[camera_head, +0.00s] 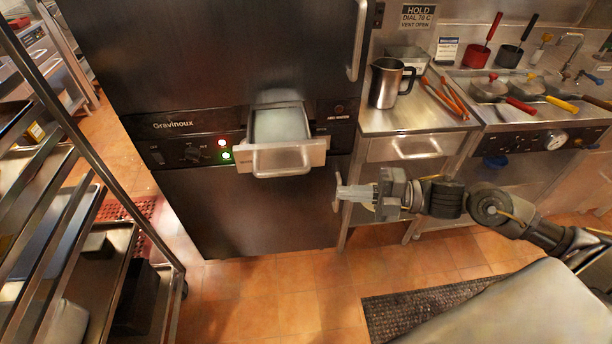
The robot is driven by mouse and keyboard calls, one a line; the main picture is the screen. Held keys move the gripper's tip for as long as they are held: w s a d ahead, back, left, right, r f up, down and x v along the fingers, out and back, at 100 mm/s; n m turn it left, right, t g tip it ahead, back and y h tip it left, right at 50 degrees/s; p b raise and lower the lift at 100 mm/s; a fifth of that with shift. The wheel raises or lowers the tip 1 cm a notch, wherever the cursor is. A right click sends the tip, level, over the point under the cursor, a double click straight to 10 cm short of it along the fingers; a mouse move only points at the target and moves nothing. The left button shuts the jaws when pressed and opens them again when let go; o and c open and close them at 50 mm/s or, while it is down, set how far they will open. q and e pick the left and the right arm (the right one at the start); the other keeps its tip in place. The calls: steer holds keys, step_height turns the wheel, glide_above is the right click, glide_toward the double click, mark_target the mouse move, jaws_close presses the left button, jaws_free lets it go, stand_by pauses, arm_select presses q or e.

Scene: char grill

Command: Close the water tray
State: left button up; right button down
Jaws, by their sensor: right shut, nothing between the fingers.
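The water tray (290,156) is a metal drawer in the front panel of the dark Gravinoux oven (200,65). It stands pulled out of its slot, with its inside visible from above and a bar handle on its front. My right gripper (345,193) is shut and empty, pointing left. In the picture it is to the right of and below the tray, apart from it, near the handle of the oven's lower door (260,215). My left gripper does not show.
A steel counter (400,122) with a metal jug (390,82) and tongs stands right of the oven. A bain-marie (530,110) with ladles is farther right. A rack (105,160) stands at the left. The tiled floor before the oven is clear.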

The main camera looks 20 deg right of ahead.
steer(key=w+a+f+p, duration=0.1)
steer(key=w+a+p, duration=0.4)
steer(key=w+a, duration=0.2)
steer(key=shift+w+a+f, duration=0.2)
steer(key=shift+w+a, duration=0.2)
steer(key=shift+w, duration=0.45)
